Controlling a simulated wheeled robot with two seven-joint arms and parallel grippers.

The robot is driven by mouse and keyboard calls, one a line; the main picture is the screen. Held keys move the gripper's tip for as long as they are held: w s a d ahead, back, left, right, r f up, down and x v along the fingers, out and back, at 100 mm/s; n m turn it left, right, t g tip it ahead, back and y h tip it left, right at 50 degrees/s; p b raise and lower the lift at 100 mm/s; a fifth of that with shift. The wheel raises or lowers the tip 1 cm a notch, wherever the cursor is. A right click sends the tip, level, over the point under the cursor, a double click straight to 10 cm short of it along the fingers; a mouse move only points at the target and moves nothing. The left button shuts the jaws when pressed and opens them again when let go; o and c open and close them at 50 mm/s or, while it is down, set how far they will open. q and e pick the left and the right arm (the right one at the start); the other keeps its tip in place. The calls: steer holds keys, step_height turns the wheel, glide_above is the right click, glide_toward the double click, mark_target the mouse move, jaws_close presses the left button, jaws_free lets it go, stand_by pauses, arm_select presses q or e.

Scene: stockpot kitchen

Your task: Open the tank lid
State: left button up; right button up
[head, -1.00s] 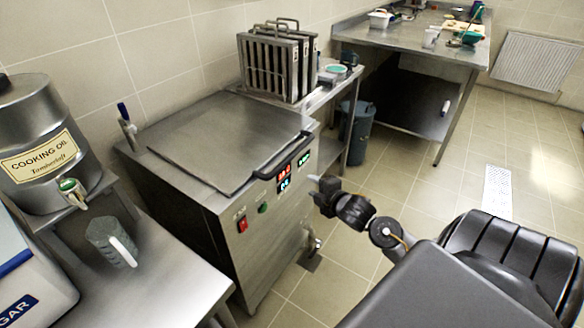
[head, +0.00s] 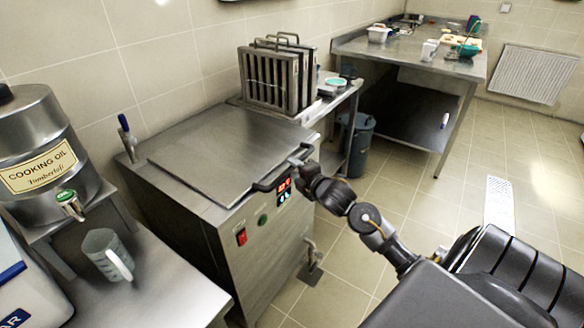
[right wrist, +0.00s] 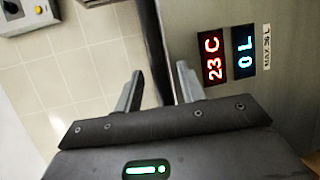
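The steel tank (head: 215,235) stands in the middle of the head view with its flat lid (head: 225,145) lying shut on top. A dark bar handle (head: 268,184) runs along the lid's front edge. My right gripper (head: 297,163) is at the right part of this handle, above the front panel. In the right wrist view the gripper (right wrist: 160,70) is open, with one finger on each side of the dark handle bar (right wrist: 153,40). Both fingers look apart from the bar. My left gripper is not in view.
Red and blue displays (right wrist: 228,55) sit on the tank front close to the fingers. A filter rack (head: 278,75) stands behind the tank. An oil drum (head: 40,150) and a measuring jug (head: 105,255) stand at the left. The floor at the right is mostly clear.

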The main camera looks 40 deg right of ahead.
steer(key=shift+w+d+f, duration=0.1)
steer(key=shift+w+f, duration=0.1)
steer(key=shift+w, duration=0.8)
jaws_close()
